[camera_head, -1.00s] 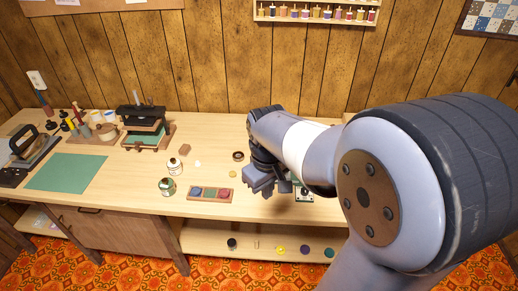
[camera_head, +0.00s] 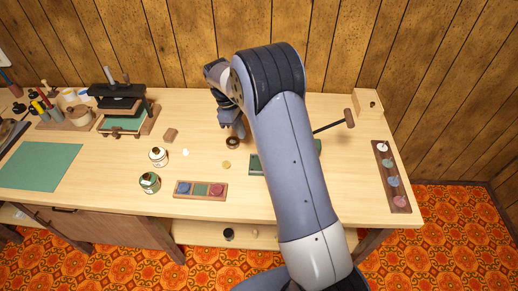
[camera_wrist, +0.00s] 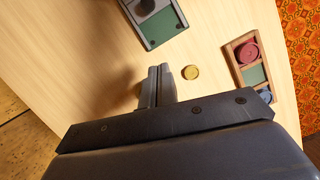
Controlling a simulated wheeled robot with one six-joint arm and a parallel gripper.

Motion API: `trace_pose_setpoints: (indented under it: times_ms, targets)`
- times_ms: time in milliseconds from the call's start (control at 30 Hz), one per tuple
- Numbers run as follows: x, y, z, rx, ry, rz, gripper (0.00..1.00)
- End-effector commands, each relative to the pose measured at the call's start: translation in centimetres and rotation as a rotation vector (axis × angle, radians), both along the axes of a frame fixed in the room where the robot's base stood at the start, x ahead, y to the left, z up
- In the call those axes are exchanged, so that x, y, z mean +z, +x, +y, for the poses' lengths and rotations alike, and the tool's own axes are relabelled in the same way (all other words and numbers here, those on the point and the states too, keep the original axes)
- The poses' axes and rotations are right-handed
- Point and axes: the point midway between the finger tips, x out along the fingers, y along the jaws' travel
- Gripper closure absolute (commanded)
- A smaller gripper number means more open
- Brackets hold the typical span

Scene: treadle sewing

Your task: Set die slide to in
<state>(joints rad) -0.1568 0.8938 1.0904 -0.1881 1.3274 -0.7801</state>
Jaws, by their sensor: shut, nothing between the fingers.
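A green-based device (camera_head: 256,164) stands on the table, mostly hidden behind my arm in the head view. A dark rod with a wooden handle (camera_head: 349,118) sticks out to its right. In the wrist view the device's green and grey base (camera_wrist: 168,27) with a dark round part shows at the top. I cannot tell which part is the die slide. My gripper (camera_head: 238,130) is to the left of the device, above the table, near a small dark ring (camera_head: 232,142). In the wrist view its fingers (camera_wrist: 160,70) are together and empty, apart from the device.
A yellow disc (camera_head: 226,164) and a wooden tray of coloured discs (camera_head: 201,190) lie at the front. Two jars (camera_head: 158,156) stand left. A black press (camera_head: 128,112) is at the back left. A long wooden rack (camera_head: 391,178) and wooden box (camera_head: 367,101) are at the right.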

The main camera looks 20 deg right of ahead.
Motion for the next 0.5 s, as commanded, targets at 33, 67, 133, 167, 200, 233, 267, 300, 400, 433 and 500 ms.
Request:
trace_pose_setpoints:
  times_ms: [33,67,133,167,200,233,267,300,400,433,500]
  targets:
    - [-0.8,-0.2,-0.2,-0.002,0.000,0.003,1.00]
    - [-1.3,-0.3,-0.4,-0.002,-0.001,0.005,1.00]
    - [-2.7,-0.5,-0.7,-0.002,-0.001,0.006,1.00]
    - [-3.4,-0.6,-0.8,-0.002,0.000,0.005,1.00]
    - [-4.3,-0.8,-1.0,-0.001,0.000,0.006,1.00]
    - [-4.9,-0.8,-1.1,-0.002,0.000,0.007,1.00]
    - [-5.5,-0.9,-1.2,-0.002,0.000,0.005,1.00]
    - [-6.4,-1.1,-1.4,-0.002,0.001,0.006,1.00]
    - [-8.3,-1.3,-1.8,-0.002,0.000,0.005,1.00]
    - [-8.5,-1.4,-2.1,-0.004,0.001,0.003,1.00]
    - [-8.1,-2.1,-3.2,-0.004,0.000,0.001,1.00]
